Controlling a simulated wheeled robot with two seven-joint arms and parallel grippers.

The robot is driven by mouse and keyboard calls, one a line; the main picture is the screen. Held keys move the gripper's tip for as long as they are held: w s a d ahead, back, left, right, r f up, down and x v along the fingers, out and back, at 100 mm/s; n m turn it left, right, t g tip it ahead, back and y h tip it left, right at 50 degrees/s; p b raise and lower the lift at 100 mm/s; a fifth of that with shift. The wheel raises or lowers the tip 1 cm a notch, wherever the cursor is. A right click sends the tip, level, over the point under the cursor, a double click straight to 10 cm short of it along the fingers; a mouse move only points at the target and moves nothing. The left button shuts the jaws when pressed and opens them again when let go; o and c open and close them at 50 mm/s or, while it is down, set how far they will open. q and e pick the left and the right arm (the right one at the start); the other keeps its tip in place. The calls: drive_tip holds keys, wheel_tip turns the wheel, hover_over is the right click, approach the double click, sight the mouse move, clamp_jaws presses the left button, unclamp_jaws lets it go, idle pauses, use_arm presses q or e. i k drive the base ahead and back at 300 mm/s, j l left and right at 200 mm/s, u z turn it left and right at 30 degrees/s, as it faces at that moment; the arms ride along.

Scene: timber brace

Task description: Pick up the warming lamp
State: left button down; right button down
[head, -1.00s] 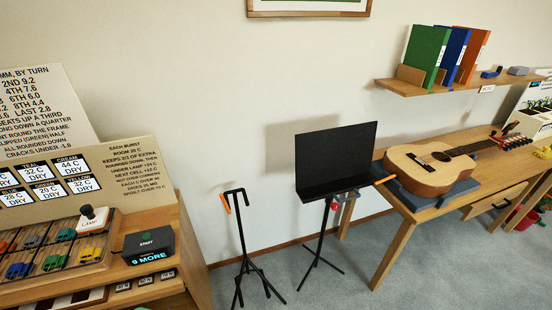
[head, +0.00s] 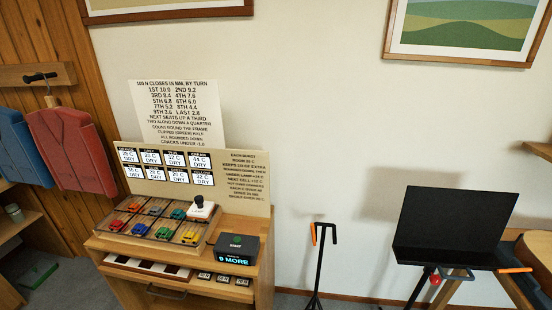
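The warming lamp (head: 201,209) is a small white block with a dark round knob on top. It stands at the right end of a tray of coloured clamps (head: 156,222) on a wooden cabinet, left of the picture's middle. Its front label is too small to read in this view. Neither of my grippers shows in the head view.
An open drawer (head: 185,278) juts out below. A black stand (head: 320,262) and music stand (head: 455,230) are to the right.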

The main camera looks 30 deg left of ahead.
sight(200, 209)
drive_tip(key=u, duration=1.55)
